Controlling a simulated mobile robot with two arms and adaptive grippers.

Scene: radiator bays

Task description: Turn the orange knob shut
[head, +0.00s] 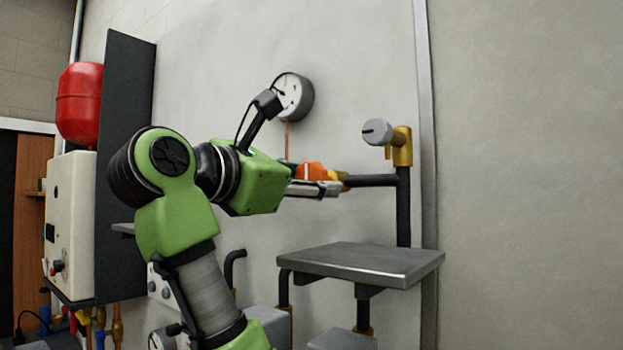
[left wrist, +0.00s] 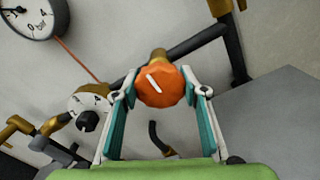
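The orange knob (left wrist: 160,86) faces the left wrist camera, with a white pointer line tilted up to the left. It sits on a brass fitting on a dark pipe. In the head view the knob (head: 313,171) is partly hidden behind a finger. My left gripper (head: 328,187) is at the knob. In the left wrist view the gripper's teal-padded fingers (left wrist: 160,77) stand apart, one on each side of the knob, their tips close to its edges. I cannot tell whether the pads touch it. My right gripper is not in view.
A round gauge (head: 294,97) hangs above the knob. A grey knob on a brass valve (head: 377,132) is to the right. A grey shelf (head: 362,262) juts out below. A dark panel (head: 126,160) and a red tank (head: 80,104) stand left.

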